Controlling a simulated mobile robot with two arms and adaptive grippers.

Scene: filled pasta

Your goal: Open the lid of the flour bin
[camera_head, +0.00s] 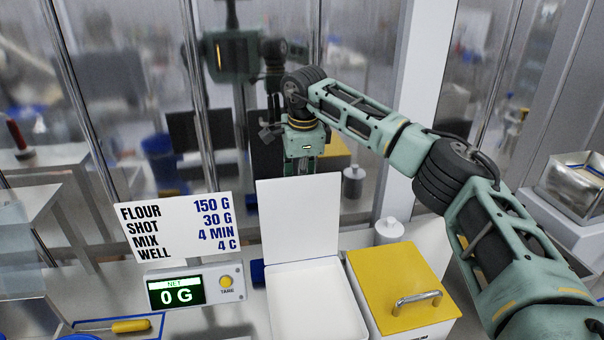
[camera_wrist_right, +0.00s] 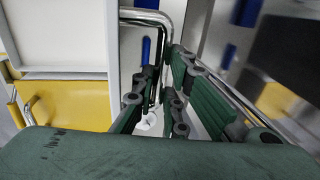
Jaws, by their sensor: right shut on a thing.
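The flour bin (camera_head: 315,305) is the white open box at the front centre in the head view. Its lid (camera_head: 298,215) stands upright at the back edge, white inner face toward me. My right arm reaches over from the right, and its wrist is just behind the raised lid, which hides the fingers. In the right wrist view my right gripper (camera_wrist_right: 162,78) is shut on the lid's metal handle (camera_wrist_right: 150,14). The lid shows there nearly edge-on (camera_wrist_right: 113,55), left of the fingers. My left gripper is not in view.
A second bin with a shut yellow lid (camera_head: 391,278) and metal handle stands right of the open bin. A scale reading 0 G (camera_head: 176,290) and a recipe sign (camera_head: 178,226) are at left. A glass wall rises behind. A metal container (camera_head: 575,185) is at far right.

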